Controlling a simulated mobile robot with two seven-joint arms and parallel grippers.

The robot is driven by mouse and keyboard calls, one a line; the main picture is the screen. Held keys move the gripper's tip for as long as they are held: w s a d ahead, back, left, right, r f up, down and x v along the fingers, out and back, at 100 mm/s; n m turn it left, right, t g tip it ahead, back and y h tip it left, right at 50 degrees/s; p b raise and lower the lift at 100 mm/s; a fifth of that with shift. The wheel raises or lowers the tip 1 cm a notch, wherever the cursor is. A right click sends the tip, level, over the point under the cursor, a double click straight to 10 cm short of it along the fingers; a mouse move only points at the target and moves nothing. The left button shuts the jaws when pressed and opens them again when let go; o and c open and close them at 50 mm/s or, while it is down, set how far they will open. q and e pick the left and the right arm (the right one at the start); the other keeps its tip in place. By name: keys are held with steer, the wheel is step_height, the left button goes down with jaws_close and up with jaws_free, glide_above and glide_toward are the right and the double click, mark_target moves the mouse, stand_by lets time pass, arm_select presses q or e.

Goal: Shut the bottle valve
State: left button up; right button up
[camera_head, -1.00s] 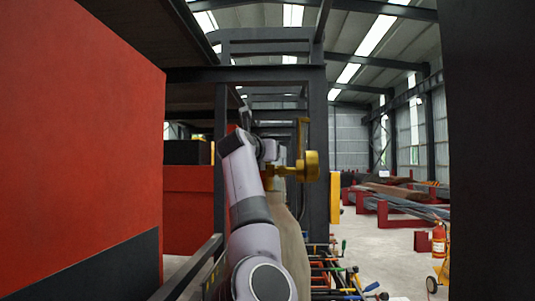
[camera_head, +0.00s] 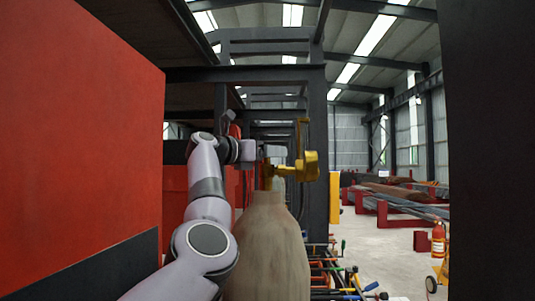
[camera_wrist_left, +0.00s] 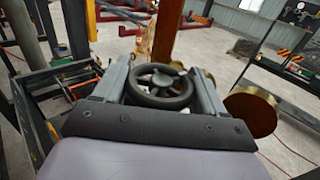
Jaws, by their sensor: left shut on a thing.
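The gas bottle (camera_head: 268,250), worn beige, stands upright in the head view, with brass valve fittings (camera_head: 310,165) on top. In the left wrist view the black valve handwheel (camera_wrist_left: 160,88) lies between the two fingers of my left gripper (camera_wrist_left: 160,68). The fingers are closed onto the wheel from both sides. In the head view my left gripper (camera_head: 261,152) reaches the valve from the left; its fingertips and the wheel are hard to make out there. A round brass part (camera_wrist_left: 252,113) sits right of the gripper in the wrist view. My right gripper is out of view.
A large red panel (camera_head: 80,140) fills the left side. A dark steel post (camera_head: 317,160) rises behind the bottle. Several coloured tools (camera_head: 345,280) lie low to its right. A red extinguisher (camera_head: 438,240) stands farther right, with open floor between.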

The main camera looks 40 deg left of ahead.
arm_select(q)
steer(key=shift+m+g+h, duration=0.3)
steer(key=shift+m+h, duration=0.6)
steer(key=shift+h, duration=0.5)
steer(key=o, duration=1)
steer(key=shift+o, duration=0.2)
steer(key=shift+s+f+b, duration=0.1)
steer(key=shift+s+b, duration=0.15)
steer(key=shift+b, duration=0.05)
steer(key=b+v, duration=0.4)
steer(key=v, duration=0.2)
steer(key=shift+s, duration=0.35)
steer(key=shift+a, duration=0.15)
